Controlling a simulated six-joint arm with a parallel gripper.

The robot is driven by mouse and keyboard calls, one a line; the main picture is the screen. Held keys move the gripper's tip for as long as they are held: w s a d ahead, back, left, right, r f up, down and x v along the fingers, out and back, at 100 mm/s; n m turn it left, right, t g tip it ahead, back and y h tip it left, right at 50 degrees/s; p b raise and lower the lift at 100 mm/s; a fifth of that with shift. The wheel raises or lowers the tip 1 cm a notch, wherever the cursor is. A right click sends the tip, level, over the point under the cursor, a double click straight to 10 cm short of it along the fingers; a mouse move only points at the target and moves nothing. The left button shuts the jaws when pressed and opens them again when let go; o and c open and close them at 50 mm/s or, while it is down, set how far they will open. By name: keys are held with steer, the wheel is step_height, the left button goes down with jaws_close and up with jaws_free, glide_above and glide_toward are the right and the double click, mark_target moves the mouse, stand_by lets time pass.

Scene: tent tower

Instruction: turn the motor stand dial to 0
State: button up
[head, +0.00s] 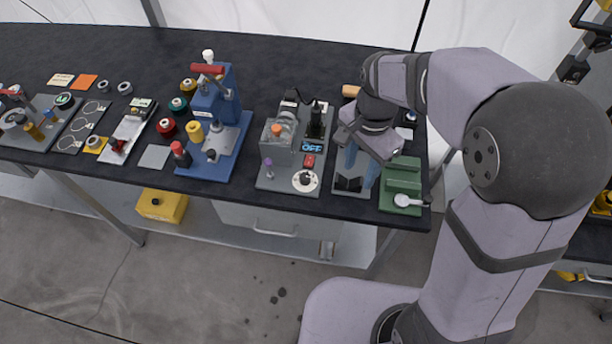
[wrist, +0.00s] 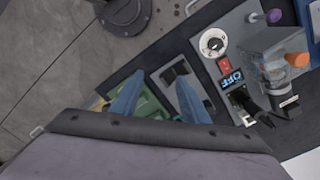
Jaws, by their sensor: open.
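The motor stand (head: 264,181) is a grey plate with a white round dial (head: 306,181) at its front right corner. The dial has a dark centre; its setting is too small to read. It also shows in the wrist view (wrist: 213,43), at upper right. Behind the dial are a red switch (head: 309,161) and a display (head: 312,146) reading OFF. My gripper (head: 358,177) has two blue fingers, spread apart and empty. It hangs right of the motor stand, above a grey plate with a black block. In the wrist view the fingers (wrist: 161,77) point up, left of the dial, apart from it.
A purple knob (head: 268,164) and an orange-topped clear housing (head: 276,141) stand left of the dial. A green fixture (head: 402,182) with a white round piece lies right of my gripper. A blue press (head: 215,130) stands farther left. The table's front edge is close by.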

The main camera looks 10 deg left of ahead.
mark_target(306, 176)
steer(key=w+a+f+m+b, duration=0.1)
steer(key=a+m, duration=0.1)
steer(key=a, duration=0.2)
steer(key=w+a+f+m+b, duration=0.1)
steer(key=a+m, duration=0.1)
steer(key=a, duration=0.2)
steer(key=w+a+f+m+b, duration=0.1)
steer(key=a+m, duration=0.2)
steer(key=a, duration=0.1)
steer(key=shift+w+a+f, duration=0.1)
steer(key=shift+w+a, duration=0.25)
steer(key=shift+w, duration=0.05)
steer(key=shift+s+d+f+p, duration=0.1)
steer(key=shift+f+p, duration=0.4)
steer(key=shift+f, duration=1.35)
steer(key=shift+s+f+p, duration=0.1)
steer(key=shift+f+p, duration=0.4)
steer(key=shift+f, duration=1.3)
steer(key=shift+c, duration=0.6)
jaws_close()
